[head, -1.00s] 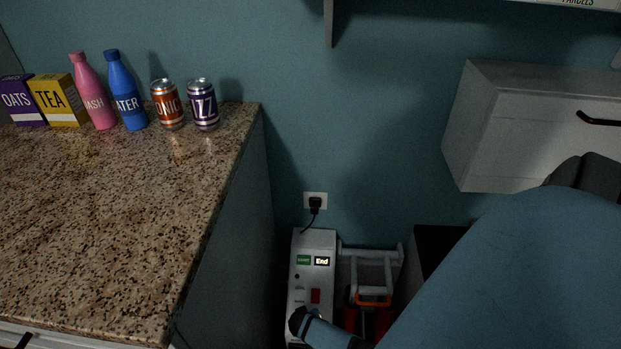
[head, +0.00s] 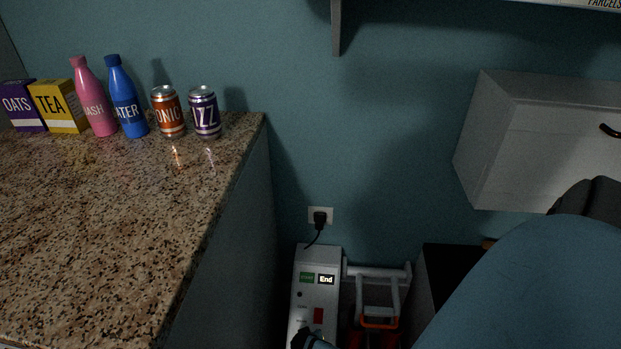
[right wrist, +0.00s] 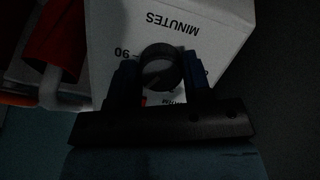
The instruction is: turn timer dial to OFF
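The timer dial (right wrist: 160,68) is a round grey knob with a dark rim on a white panel (right wrist: 215,22). The panel reads MINUTES and 90, upside down in the right wrist view. My right gripper (right wrist: 160,80) has one blue finger on each side of the dial, close against its rim. The dial's pointer and any OFF mark cannot be made out. In the head view my right gripper (head: 304,341) reaches the lower front of the white timer unit (head: 318,262), at the bottom edge, where the dial is hidden. My left gripper is not in view.
The unit has a green START label (head: 307,278), an End display (head: 326,280) and a red switch (head: 318,315). A plug (head: 320,218) sits above it. A granite counter (head: 110,220) stands left, a white wall cabinet (head: 540,140) right. A grey rack (head: 376,272) is beside the unit.

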